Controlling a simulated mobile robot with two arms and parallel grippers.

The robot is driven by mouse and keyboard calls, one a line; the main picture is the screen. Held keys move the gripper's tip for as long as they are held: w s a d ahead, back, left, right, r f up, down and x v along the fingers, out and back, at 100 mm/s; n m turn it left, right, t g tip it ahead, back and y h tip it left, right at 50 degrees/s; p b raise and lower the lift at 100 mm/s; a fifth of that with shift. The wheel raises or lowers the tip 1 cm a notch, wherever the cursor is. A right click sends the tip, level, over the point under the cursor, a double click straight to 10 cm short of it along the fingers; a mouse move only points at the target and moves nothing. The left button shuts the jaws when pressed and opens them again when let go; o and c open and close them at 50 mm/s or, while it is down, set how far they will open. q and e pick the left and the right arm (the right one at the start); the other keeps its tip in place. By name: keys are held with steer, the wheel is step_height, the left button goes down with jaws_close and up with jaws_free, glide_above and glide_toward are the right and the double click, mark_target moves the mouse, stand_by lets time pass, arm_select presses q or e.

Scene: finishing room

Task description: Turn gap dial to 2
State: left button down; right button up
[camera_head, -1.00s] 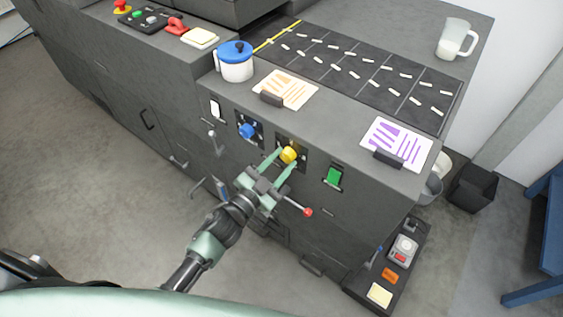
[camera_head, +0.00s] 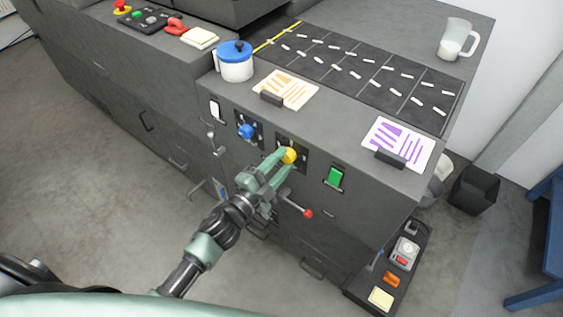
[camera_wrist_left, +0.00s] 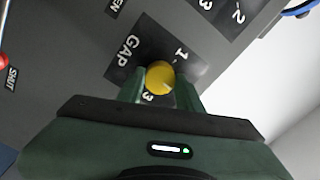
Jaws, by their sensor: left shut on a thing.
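The yellow gap dial (camera_head: 290,155) is on the dark front panel of the machine. My left gripper (camera_head: 285,162) is shut on it, with one green finger on each side. In the left wrist view the dial (camera_wrist_left: 160,77) sits between the fingers beside the label GAP (camera_wrist_left: 128,49). The digit 1 (camera_wrist_left: 181,54) shows above it and the digit 3 (camera_wrist_left: 148,97) below it. No 2 is visible on this plate; the right finger covers part of it. I cannot make out where the dial points. My right gripper is not in view.
A blue dial (camera_head: 246,131) is left of the gap dial and a green switch (camera_head: 335,178) is right of it. A red-knobbed lever (camera_head: 307,213) sticks out just below.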

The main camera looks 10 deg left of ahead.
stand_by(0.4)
arm_select(q)
steer(key=c, duration=0.9)
jaws_free()
steer(key=shift+c, duration=0.2)
steer(key=shift+s, duration=0.1)
steer(key=b+v, duration=0.1)
steer(key=v, duration=0.6)
steer(key=shift+s+a+b, duration=0.15)
steer(key=shift+s+b, duration=0.15)
steer(key=shift+s, duration=0.05)
